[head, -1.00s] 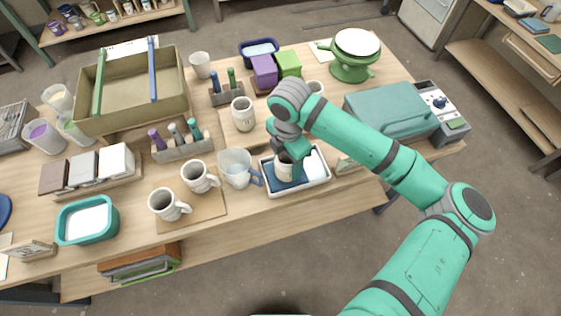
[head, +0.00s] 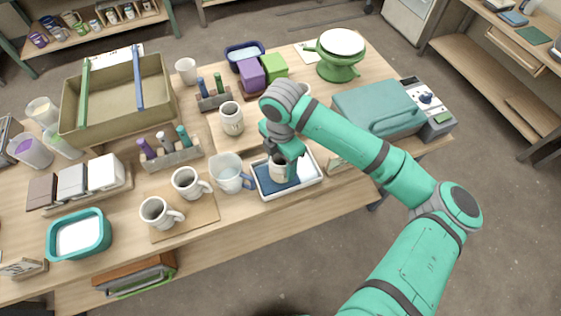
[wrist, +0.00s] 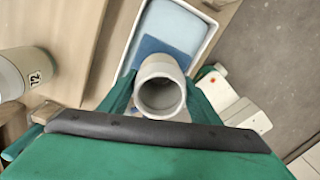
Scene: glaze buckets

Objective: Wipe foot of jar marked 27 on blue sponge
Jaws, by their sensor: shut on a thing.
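A pale cylindrical jar (head: 279,172) is held upright over a blue sponge (head: 266,187). My gripper (head: 281,152) is shut on it. In the wrist view I look down into the jar's open mouth (wrist: 160,93), between my green fingers. The sponge (wrist: 152,47) shows beside it there, in a white tray (wrist: 207,42) whose other part is pale. The jar's foot sits at or just above the sponge; I cannot tell if they touch. No number is readable on the held jar.
A clear pitcher (head: 229,172) stands close to the tray's left. Two mugs stand on a board (head: 197,222). A teal case (head: 375,108) lies to the right.

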